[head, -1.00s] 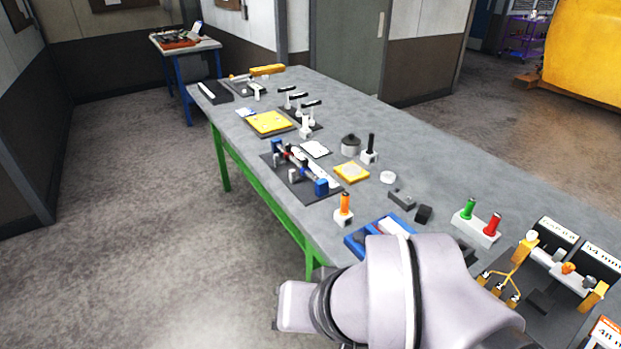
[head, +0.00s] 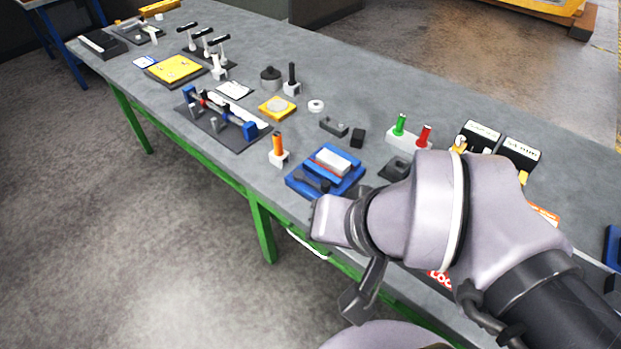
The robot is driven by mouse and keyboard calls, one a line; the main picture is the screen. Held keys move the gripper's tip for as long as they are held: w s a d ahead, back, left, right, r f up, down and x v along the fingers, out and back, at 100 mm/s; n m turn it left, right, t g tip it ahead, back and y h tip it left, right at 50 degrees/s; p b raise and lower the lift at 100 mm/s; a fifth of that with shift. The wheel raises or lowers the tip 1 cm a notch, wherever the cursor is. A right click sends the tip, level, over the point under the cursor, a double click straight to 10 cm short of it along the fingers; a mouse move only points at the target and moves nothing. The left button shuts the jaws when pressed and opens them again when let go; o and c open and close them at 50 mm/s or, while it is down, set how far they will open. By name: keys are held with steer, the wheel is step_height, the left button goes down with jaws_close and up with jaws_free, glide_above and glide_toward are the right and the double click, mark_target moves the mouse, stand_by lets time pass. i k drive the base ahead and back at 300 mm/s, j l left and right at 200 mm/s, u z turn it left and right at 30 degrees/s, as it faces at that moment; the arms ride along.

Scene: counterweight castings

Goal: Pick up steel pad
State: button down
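I cannot tell for sure which thing is the steel pad. A grey-white block with a red edge (head: 332,162) lies in a blue tray (head: 352,182) near the bench's front edge, with dark tools beside it. A small dark block (head: 357,138) and a dark grey bracket-like piece (head: 334,127) lie behind the tray. A dark flat piece (head: 397,168) lies right of the tray, partly hidden by my arm. My wrist is just in front of the tray, apart from these things. A dark part hangs below it; no gripper fingertips can be made out.
The long grey bench (head: 300,60) carries an orange-handled tool (head: 278,148), a yellow pad with a disc (head: 277,107), a white ring (head: 316,106) and a stand with green and red handles (head: 408,138). Labelled black boxes (head: 500,145) stand at right.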

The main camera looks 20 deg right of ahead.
mark_target(336, 164)
steer(key=i+j+z, duration=0.55)
steer(key=z, duration=0.25)
steer(key=i+j+z, duration=0.15)
steer(key=j+z, duration=0.25)
steer(key=j, duration=0.1)
